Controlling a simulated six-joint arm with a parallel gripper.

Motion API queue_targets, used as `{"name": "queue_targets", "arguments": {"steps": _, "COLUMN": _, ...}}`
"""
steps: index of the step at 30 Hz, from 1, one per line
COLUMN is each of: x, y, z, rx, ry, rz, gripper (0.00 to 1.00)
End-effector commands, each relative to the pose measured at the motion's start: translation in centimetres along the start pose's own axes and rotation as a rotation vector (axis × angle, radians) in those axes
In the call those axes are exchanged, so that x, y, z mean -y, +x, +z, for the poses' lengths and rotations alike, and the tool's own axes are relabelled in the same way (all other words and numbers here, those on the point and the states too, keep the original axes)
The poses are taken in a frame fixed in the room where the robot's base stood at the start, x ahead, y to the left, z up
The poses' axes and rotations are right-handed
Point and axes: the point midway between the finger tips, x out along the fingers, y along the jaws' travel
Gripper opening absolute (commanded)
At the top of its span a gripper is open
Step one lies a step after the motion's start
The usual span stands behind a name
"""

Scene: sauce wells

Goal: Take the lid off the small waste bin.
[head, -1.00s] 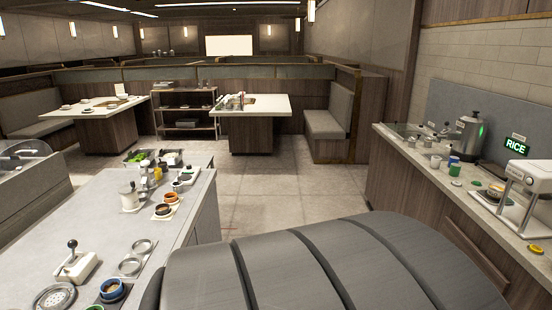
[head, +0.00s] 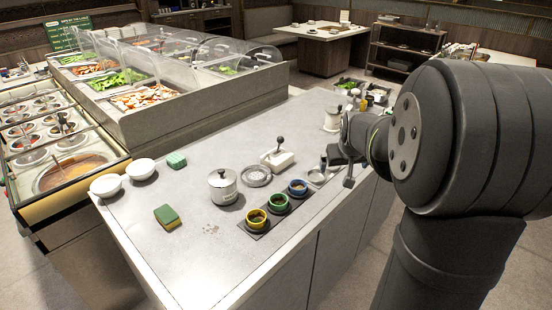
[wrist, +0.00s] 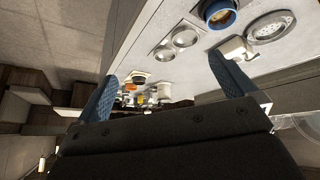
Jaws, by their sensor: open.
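The small waste bin (head: 223,190) looks to be the silvery metal canister with a pale label, upright on the grey counter. Its lid (head: 222,177) sits on top, with a dark knob (head: 221,172) in the middle. My gripper (head: 338,171) is at the counter's right edge, well right of the bin and apart from it. In the wrist view my gripper (wrist: 163,72) shows two blue-padded fingers spread wide with nothing held between them. The bin does not show in the wrist view.
Right of the bin stand a round perforated plate (head: 257,176), a white lever device (head: 278,158) and a dark tray (head: 251,228) with yellow, green and blue-rimmed bowls. A sponge (head: 166,216) and white bowls (head: 106,185) lie left. Counter in front of the bin is mostly clear.

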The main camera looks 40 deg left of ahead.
Motion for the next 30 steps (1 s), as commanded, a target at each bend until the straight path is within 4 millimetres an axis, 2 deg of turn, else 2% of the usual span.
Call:
{"name": "queue_targets", "arguments": {"steps": 1, "x": 1.9, "y": 0.5, "z": -2.1, "rx": 0.026, "ry": -0.058, "rz": -0.025, "gripper": 1.00}}
{"name": "queue_targets", "arguments": {"steps": 6, "x": 8.3, "y": 0.8, "z": -7.8, "rx": 0.124, "ry": -0.258, "rz": -0.104, "gripper": 1.00}}
{"name": "queue_targets", "arguments": {"steps": 9, "x": 12.5, "y": 0.5, "z": -10.4, "rx": 0.178, "ry": -0.378, "rz": -0.151, "gripper": 1.00}}
{"name": "queue_targets", "arguments": {"steps": 13, "x": 18.4, "y": -0.4, "z": -12.9, "rx": 0.248, "ry": -0.538, "rz": -0.213, "gripper": 1.00}}
{"name": "queue_targets", "arguments": {"steps": 18, "x": 26.0, "y": -2.3, "z": -14.6, "rx": 0.335, "ry": -0.745, "rz": -0.292, "gripper": 1.00}}
{"name": "queue_targets", "arguments": {"steps": 21, "x": 29.8, "y": -3.7, "z": -14.8, "rx": 0.378, "ry": -0.850, "rz": -0.332, "gripper": 1.00}}
{"name": "queue_targets", "arguments": {"steps": 25, "x": 33.0, "y": -5.1, "z": -14.6, "rx": 0.416, "ry": -0.944, "rz": -0.367, "gripper": 1.00}}
{"name": "queue_targets", "arguments": {"steps": 30, "x": 34.5, "y": -5.7, "z": -14.2, "rx": 0.439, "ry": -0.993, "rz": -0.386, "gripper": 1.00}}
